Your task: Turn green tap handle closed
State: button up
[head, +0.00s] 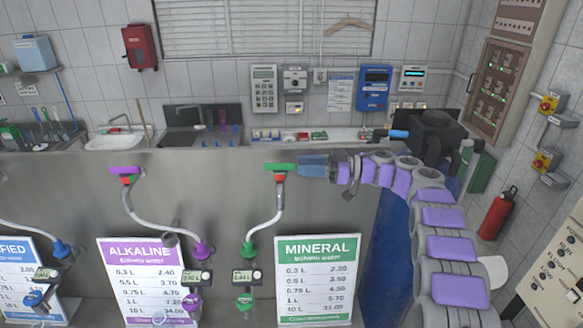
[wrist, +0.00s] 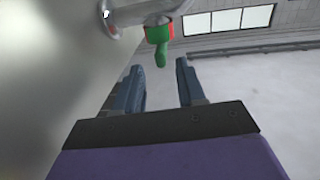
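The green tap handle (head: 280,167) lies about level in the head view, on a red-collared tap top on a curved metal pipe above the mineral water sign. My gripper (head: 301,166) is just right of the handle, its blue-grey fingers pointing left at the handle's end. In the wrist view my gripper (wrist: 159,66) is open, with a clear gap between its fingers. The green tap handle (wrist: 160,50) hangs in line with that gap, its free end near fingertip level. Whether a finger touches it cannot be told.
A purple tap handle (head: 125,170) on a similar pipe stands to the left. The mineral sign (head: 318,278) and alkaline sign (head: 147,281) hang on the grey metal panel (head: 200,205) below. A shelf with small items and wall-mounted meters (head: 374,88) are behind.

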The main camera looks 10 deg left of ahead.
jog(key=w+d, duration=0.1)
jog(key=d, duration=0.5)
jog(key=shift+d, duration=0.35)
